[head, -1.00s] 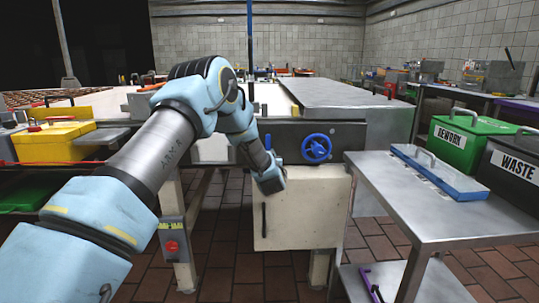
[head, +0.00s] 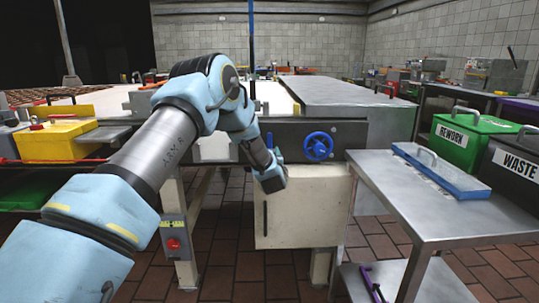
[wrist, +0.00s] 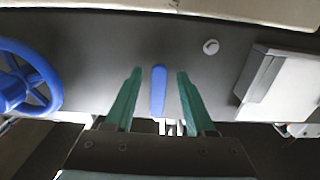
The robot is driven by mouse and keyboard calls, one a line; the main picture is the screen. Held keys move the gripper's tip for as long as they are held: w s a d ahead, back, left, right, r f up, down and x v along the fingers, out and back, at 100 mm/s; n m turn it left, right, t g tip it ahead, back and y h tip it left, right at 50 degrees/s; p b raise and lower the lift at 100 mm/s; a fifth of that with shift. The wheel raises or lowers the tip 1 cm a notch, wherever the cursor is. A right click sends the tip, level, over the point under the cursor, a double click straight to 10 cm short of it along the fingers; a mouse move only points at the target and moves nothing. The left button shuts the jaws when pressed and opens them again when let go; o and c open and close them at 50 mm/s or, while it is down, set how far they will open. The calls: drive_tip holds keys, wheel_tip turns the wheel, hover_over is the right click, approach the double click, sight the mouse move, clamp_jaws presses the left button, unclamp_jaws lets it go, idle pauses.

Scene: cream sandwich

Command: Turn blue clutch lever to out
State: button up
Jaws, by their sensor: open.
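The blue clutch lever (wrist: 158,90) is a slim rounded bar on the dark machine panel. In the wrist view it points straight up and down the picture, between the two green fingers of my gripper (wrist: 158,72). The gripper is open, with a gap showing on each side of the lever. In the head view the top of the lever (head: 269,140) shows just above my wrist, left of the handwheel. The fingers are mostly hidden there behind the wrist. I cannot see an "out" label.
A blue handwheel (head: 318,147) is on the same panel; it also shows in the wrist view (wrist: 25,80). A cream cabinet (head: 305,212) hangs below.

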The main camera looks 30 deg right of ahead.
drive_tip(key=b+v, duration=0.1)
drive_tip(key=v, duration=0.9)
drive_tip(key=shift+s+a, duration=0.2)
drive_tip(key=shift+s, duration=0.1)
drive_tip(key=a+n+g+y, duration=0.1)
drive_tip(key=a+g+y, duration=0.5)
drive_tip(key=a, duration=1.8)
drive_tip(key=s+a+n+g+y+p, duration=0.1)
drive_tip(key=s+a+n+g, duration=0.2)
drive_tip(key=s+a+g, duration=1.2)
drive_tip(key=s+a+r+t+p, duration=0.2)
drive_tip(key=a+r+t+p, duration=0.1)
drive_tip(key=r+p, duration=0.4)
drive_tip(key=s+a+r+t+p, duration=0.3)
drive_tip(key=r+p, duration=0.4)
drive_tip(key=shift+r, duration=0.2)
